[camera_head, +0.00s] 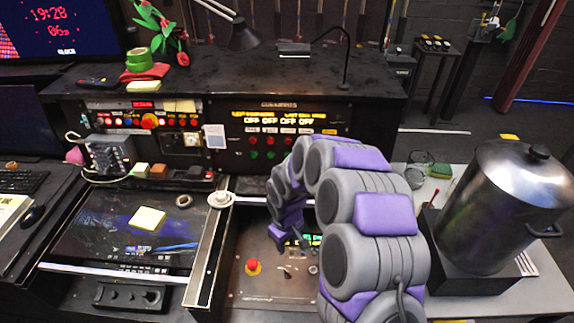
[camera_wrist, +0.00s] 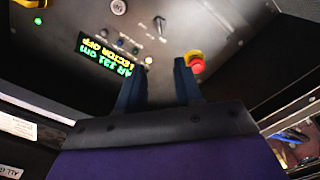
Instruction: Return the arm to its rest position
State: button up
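My gripper (camera_wrist: 158,68) shows in the wrist view with its two dark fingers apart and nothing between them. It points at a control panel (camera_wrist: 170,20). A red mushroom button on a yellow base (camera_wrist: 195,64) appears just beyond the right finger; I cannot tell whether they touch. In the head view my grey and purple arm arches forward and bends down over the lower panel (camera_head: 262,288). Its end is right of the red button (camera_head: 253,266), and the arm partly hides the panel. The fingertips are hard to make out there.
A green-lit display (camera_wrist: 105,58) and small switches are on the panel. A console with buttons and lit signs (camera_head: 280,120) stands behind the arm. A large metal pot (camera_head: 500,205) stands close on the right. A sloped screen (camera_head: 110,225) is at left.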

jog(key=s+d+r+m, duration=0.1)
jog(key=s+d+r, duration=0.15)
jog(key=r, duration=0.35)
jog(key=s+d+r+m, duration=0.1)
jog(key=s+d+r, duration=0.1)
jog(key=s+r, duration=0.25)
jog(key=s+d+r+m, duration=0.2)
jog(key=s+d+r, duration=0.1)
jog(key=s, duration=0.5)
jog(key=s+d+r+m+g, duration=0.1)
jog(key=s+d+r, duration=0.3)
jog(key=s, duration=0.5)
jog(key=s+d+r+m, duration=0.3)
jog(key=s+r, duration=0.4)
jog(key=s, duration=0.2)
jog(key=shift+d+m+g, duration=0.2)
jog(key=shift+m+g, duration=0.2)
jog(key=shift+d, duration=0.15)
